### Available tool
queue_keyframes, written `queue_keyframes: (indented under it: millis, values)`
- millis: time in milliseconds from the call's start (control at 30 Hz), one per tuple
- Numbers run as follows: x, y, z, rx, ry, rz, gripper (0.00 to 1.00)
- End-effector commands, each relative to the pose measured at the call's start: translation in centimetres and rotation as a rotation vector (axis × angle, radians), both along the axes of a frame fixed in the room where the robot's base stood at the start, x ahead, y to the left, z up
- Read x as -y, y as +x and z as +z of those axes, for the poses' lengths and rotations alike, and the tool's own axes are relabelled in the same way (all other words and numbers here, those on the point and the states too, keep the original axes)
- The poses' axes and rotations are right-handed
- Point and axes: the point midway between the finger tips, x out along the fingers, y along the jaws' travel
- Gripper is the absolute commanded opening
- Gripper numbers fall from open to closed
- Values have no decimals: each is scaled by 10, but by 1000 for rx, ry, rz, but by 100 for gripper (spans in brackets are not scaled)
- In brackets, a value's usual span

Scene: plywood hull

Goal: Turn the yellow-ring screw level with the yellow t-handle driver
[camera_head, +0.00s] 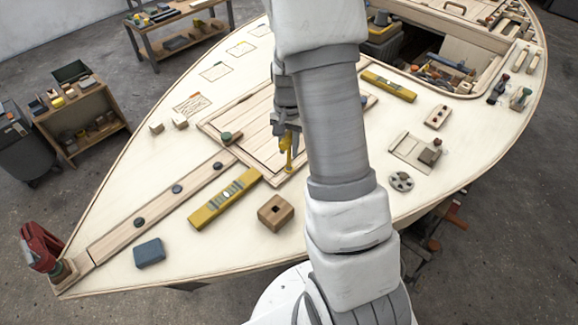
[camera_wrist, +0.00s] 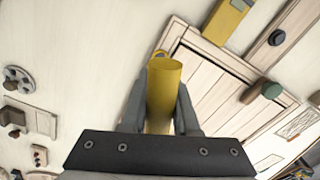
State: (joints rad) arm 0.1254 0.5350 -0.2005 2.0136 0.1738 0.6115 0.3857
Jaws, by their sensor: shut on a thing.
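The yellow t-handle driver (camera_head: 286,150) points down from my gripper (camera_head: 289,128) near the corner of the planked hatch panel. In the wrist view my gripper (camera_wrist: 160,105) is shut on the yellow driver (camera_wrist: 164,88), with a dark finger on each side of it. The yellow ring (camera_head: 289,170) of the screw lies at the driver's lower end. A bit of that ring (camera_wrist: 159,53) shows beyond the driver in the wrist view. The screw's head is hidden, so I cannot tell whether it is level or whether the driver is seated in it.
The hatch panel (camera_head: 250,128) lies beside the driver. A wooden block with a square hole (camera_head: 276,213) and a yellow level (camera_head: 225,198) lie on the deck to the left. A grey wheel-like disc (camera_head: 401,181) lies to the right. The open cockpit (camera_head: 440,50) is farther back.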

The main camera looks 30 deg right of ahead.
Motion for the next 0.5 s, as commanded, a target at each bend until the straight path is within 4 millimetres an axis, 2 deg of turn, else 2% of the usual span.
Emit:
queue_keyframes:
  millis: [267, 500]
  values:
    - [0, 0, -1, 1, 0, 41, 0]
    - [1, 0, -2, 1, 0, 360, 0]
